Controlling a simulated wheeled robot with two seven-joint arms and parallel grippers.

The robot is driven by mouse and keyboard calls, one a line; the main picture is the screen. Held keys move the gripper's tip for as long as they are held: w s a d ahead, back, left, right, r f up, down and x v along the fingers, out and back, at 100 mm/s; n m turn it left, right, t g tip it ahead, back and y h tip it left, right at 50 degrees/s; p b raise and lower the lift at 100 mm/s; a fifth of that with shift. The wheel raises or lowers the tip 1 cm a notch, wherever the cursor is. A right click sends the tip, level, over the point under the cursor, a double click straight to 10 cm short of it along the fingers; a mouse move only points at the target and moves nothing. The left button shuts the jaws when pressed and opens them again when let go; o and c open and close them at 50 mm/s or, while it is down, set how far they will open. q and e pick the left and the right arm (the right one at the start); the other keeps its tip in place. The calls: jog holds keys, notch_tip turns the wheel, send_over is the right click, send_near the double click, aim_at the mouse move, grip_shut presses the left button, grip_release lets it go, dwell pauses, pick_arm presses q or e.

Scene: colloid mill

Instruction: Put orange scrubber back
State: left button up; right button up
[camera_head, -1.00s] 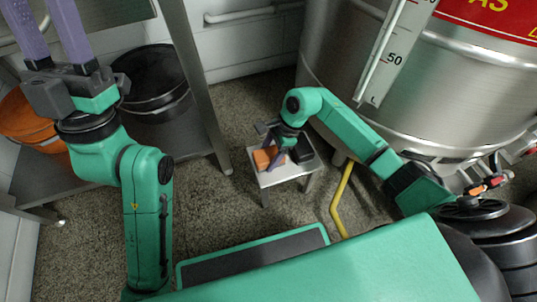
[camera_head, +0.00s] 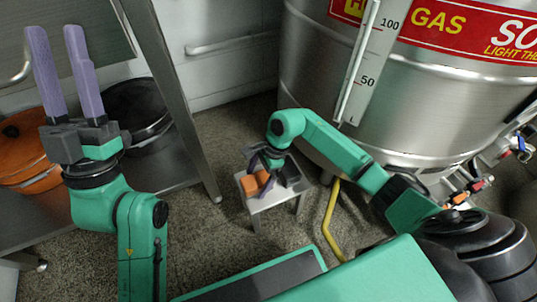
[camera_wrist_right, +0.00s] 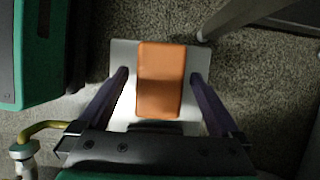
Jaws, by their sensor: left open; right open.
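The orange scrubber (camera_head: 249,187) is a flat orange block lying on a small metal stool (camera_head: 272,204). It also shows in the right wrist view (camera_wrist_right: 161,80), over the stool's pale top (camera_wrist_right: 124,54). My right gripper (camera_head: 264,182) is open at the scrubber. In the right wrist view its two purple fingers (camera_wrist_right: 159,77) stand left and right of the scrubber, with a gap on each side. The head view shows the scrubber partly covered by the gripper. My left gripper (camera_head: 55,30) is open and empty, fingers pointing up, at the far left.
A large steel tank (camera_head: 310,75) stands behind, with a yellow pipe (camera_head: 331,222) near the stool. A shelf at left holds an orange pot (camera_head: 25,150) and a black pot (camera_head: 145,105).

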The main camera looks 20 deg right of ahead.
aim_at(257, 179)
jog(key=p+v, duration=0.1)
jog(key=v, duration=0.2)
pick_arm(q)
jog(key=w+d+f+n+g+y+p, duration=0.1)
jog(key=w+d+f+n+g+y, duration=0.15)
jog(key=f, duration=0.85)
jog(key=w+d+f+n+g+y, duration=0.1)
jog(key=w+f+g+y, duration=0.2)
jog(key=f, duration=0.8)
pick_arm(e)
jog(key=v, duration=0.2)
jog(key=shift+d+r, duration=0.1)
jog(key=shift+r, duration=0.25)
jog(key=shift+p+v, duration=0.7)
jog(key=shift+v, duration=0.5)
pick_arm(q)
jog(key=s+f+g, duration=0.4)
jog(key=s+f, duration=0.1)
jog(key=f, duration=0.5)
jog(key=s+d+f+g+y+p, duration=0.1)
jog(key=s+f+g, duration=0.3)
jog(key=f, duration=0.7)
jog(key=shift+s+d+n, duration=0.2)
jog(key=shift+s+n, duration=0.25)
jog(key=shift+s, duration=0.55)
pick_arm(e)
jog(key=v, duration=0.2)
jog(key=shift+d+r, duration=0.15)
jog(key=shift+r, duration=0.25)
